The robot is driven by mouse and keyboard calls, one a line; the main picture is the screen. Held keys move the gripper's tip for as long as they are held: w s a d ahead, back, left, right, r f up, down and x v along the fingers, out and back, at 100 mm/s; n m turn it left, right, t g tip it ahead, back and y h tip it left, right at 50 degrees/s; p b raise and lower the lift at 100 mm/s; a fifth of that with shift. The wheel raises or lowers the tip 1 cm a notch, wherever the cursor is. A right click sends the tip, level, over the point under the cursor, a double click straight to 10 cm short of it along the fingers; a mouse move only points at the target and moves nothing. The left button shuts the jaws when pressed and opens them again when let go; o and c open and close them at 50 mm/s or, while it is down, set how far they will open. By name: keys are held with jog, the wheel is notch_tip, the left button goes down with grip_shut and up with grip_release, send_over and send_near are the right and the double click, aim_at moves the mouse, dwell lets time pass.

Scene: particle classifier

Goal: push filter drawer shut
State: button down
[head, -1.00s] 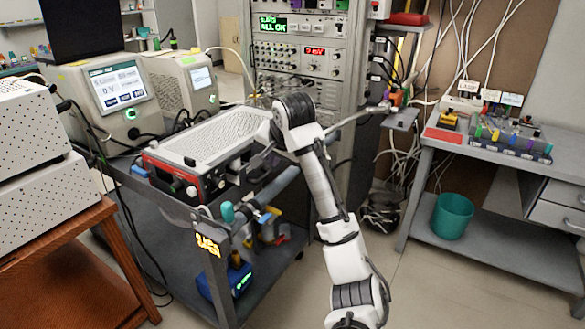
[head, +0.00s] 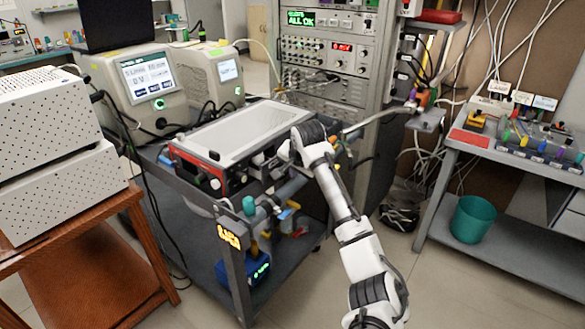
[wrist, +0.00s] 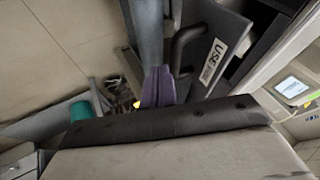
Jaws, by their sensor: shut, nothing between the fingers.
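The wrist view shows a dark grey panel (wrist: 228,35) with a black bar handle (wrist: 180,48) and a white label that begins "USE". It looks like the front of the filter drawer, but I cannot tell how far out it stands. My gripper's purple fingers (wrist: 158,82) are together and empty, left of and below the handle. I cannot tell if they touch the panel. In the head view my white and dark arm reaches the red-edged instrument (head: 235,150) on the cart; my fingers and the labelled panel do not show clearly there.
A blue-grey bar (wrist: 150,30) lies right at my fingertips in the wrist view. The grey cart (head: 235,270) has a teal-ended rail at its front. An equipment rack (head: 330,80) stands behind it. A workbench (head: 500,165) and a teal bin (head: 472,218) are at right.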

aim_at(277, 166)
jog(key=shift+w+a+f, duration=0.1)
jog(key=shift+w+a, duration=0.1)
jog(key=shift+a, duration=0.05)
jog(key=shift+a, duration=0.1)
jog(key=shift+w+a+p, duration=0.25)
jog(key=shift+a+p, duration=0.05)
jog(key=shift+p, duration=0.15)
jog(key=shift+w+a+p, duration=0.6)
jog(key=shift+w+a, duration=0.1)
jog(key=shift+a, duration=0.25)
jog(key=shift+w+a+p, duration=0.55)
jog(key=shift+w+a, duration=0.15)
jog(key=shift+a, duration=0.25)
jog(key=shift+r, duration=0.2)
